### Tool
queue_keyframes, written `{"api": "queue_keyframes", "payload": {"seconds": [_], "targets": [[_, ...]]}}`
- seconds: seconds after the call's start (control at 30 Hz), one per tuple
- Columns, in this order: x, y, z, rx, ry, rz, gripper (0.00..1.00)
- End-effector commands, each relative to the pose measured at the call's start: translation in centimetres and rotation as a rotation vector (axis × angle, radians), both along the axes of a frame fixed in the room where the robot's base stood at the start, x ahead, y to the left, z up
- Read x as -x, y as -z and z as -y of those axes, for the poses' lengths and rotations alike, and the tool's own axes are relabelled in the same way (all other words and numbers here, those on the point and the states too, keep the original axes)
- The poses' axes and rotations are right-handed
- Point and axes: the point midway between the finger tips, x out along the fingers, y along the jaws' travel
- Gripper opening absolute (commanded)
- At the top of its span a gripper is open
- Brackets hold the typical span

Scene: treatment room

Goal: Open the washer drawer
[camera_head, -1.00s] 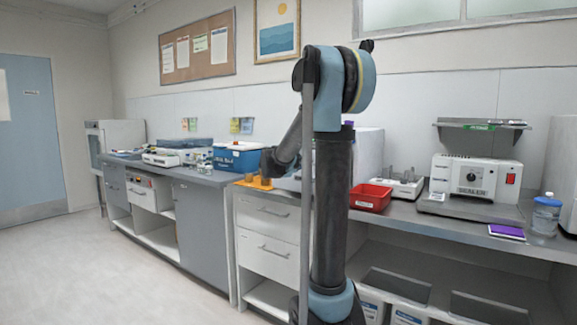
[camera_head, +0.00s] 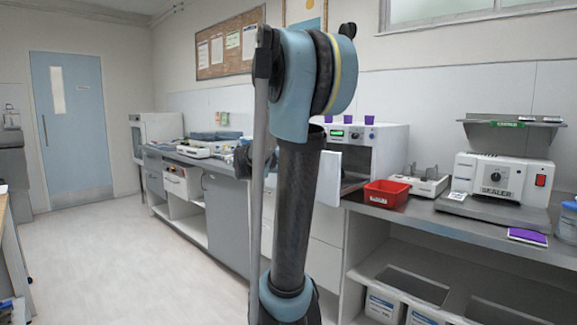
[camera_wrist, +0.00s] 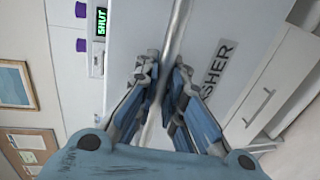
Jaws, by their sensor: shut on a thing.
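The washer (camera_head: 365,145) is a white box on the counter, right of my arm in the head view, with a small green display. Its white front panel (camera_head: 329,180) juts out left of the body, with a dark gap beside it; how far it is out is hard to tell. In the wrist view the drawer front (camera_wrist: 215,25) bears a label (camera_wrist: 217,70) ending in "SHER", and the display (camera_wrist: 101,22) reads "SHUT". My gripper (camera_wrist: 164,76) is closed around the long grey bar handle (camera_wrist: 176,32). In the head view my arm hides the grip.
Purple cups (camera_head: 370,120) stand on the washer. A red bin (camera_head: 386,193) and a sealer (camera_head: 500,180) stand to its right on the counter. Open floor (camera_head: 150,260) lies to the left. A brown table edge (camera_head: 8,240) shows at far left.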

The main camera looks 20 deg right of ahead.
Motion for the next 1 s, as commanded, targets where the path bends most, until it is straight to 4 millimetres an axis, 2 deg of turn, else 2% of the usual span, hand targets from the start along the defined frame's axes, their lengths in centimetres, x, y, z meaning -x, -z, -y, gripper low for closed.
{"api": "queue_keyframes", "payload": {"seconds": [0.03,0.4,0.43,0.5,0.83,1.0], "targets": [[0.56,0.32,0.23,-0.005,0.012,-0.002,0.0],[0.7,0.35,0.4,-0.005,0.016,-0.002,0.0],[0.69,0.36,0.41,-0.005,0.016,-0.002,0.16],[0.65,0.32,0.42,-0.005,0.016,-0.001,0.31],[0.45,0.13,0.31,-0.002,0.011,-0.001,0.31],[0.71,-0.07,-0.46,-0.002,0.008,-0.001,0.31]]}}
